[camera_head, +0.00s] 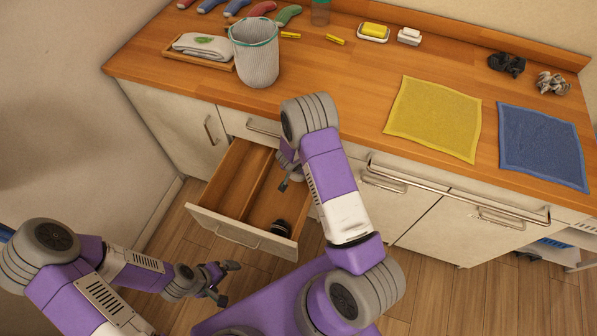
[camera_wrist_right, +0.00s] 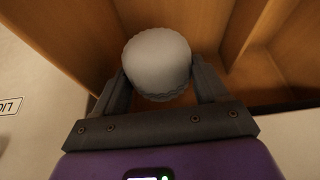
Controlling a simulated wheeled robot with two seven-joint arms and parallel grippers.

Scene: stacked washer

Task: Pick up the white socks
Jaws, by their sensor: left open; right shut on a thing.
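The white socks (camera_wrist_right: 157,60) show in the right wrist view as a rounded pale grey-white bundle with a ruffled lower edge. My right gripper (camera_wrist_right: 160,85) is shut on the bundle, with one finger on each side. In the head view my right gripper (camera_head: 290,180) is over the right side of the open wooden drawer (camera_head: 238,170), and my arm hides most of it and the socks. My left gripper (camera_head: 222,281) is open and empty, in front of the drawer and left of my body.
A dark item with a white band (camera_head: 280,228) lies in the drawer's front right compartment. The counter holds a woven basket (camera_head: 257,60), a tray with a folded cloth (camera_head: 203,47), a yellow cloth (camera_head: 435,117), a blue cloth (camera_head: 543,145) and crumpled black and grey bundles (camera_head: 507,64).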

